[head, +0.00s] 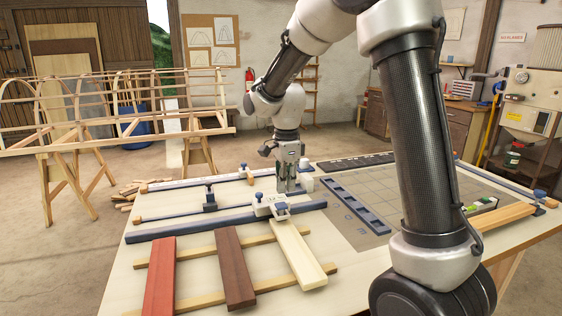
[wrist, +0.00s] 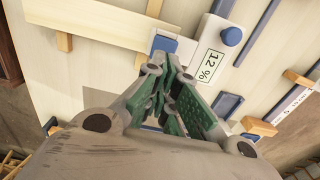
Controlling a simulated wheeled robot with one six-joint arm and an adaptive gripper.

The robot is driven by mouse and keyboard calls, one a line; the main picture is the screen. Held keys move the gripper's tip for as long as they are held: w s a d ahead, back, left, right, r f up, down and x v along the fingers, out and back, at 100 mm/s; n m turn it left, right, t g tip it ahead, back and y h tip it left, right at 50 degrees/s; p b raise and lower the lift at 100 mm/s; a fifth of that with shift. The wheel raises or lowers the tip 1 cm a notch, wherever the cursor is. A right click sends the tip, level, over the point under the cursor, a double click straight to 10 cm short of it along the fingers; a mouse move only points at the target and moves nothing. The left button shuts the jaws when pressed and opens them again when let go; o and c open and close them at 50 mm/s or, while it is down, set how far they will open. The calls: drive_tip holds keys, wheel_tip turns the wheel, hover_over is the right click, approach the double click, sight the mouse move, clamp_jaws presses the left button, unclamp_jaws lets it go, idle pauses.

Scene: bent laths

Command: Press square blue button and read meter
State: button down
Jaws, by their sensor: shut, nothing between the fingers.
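The meter (wrist: 208,64) is a pale box with a display that reads 12 %. In the head view the pale meter (head: 268,207) lies among blue-topped fittings on the table, just in front of my gripper. A blue square patch (wrist: 163,44) on it, which looks like the square button, shows beyond my fingertips. A rounded blue knob (wrist: 232,36) sits to the right of the display. My gripper (head: 289,188) points down, shut and empty; in the wrist view its fingertips (wrist: 176,72) partly hide the meter. I cannot tell whether they touch it.
Red, brown and pale laths (head: 236,268) lie across two wooden strips at the table's front left. Blue bars (head: 226,222) and clamps lie near the meter. A slotted blue strip (head: 355,205) and a grey gridded mat (head: 405,190) lie to the right.

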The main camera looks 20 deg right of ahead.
wheel_tip(320, 180, up, 9)
drive_tip(key=shift+d+f, duration=0.15)
drive_tip(key=shift+f, duration=0.05)
idle(0.6)
drive_tip(key=s+d+r+n+t, duration=0.1)
drive_tip(key=s+d+n, duration=0.2)
drive_tip(key=s+n, duration=0.3)
drive_tip(key=s+d+r+n+t, duration=0.1)
drive_tip(key=s+d+n, duration=0.3)
drive_tip(key=s, duration=0.7)
drive_tip(key=s+d+r+n+t, duration=0.1)
drive_tip(key=s+d+n, duration=0.3)
drive_tip(key=s+n, duration=0.4)
drive_tip(key=shift+s+t, duration=0.7)
drive_tip(key=shift+s, duration=0.05)
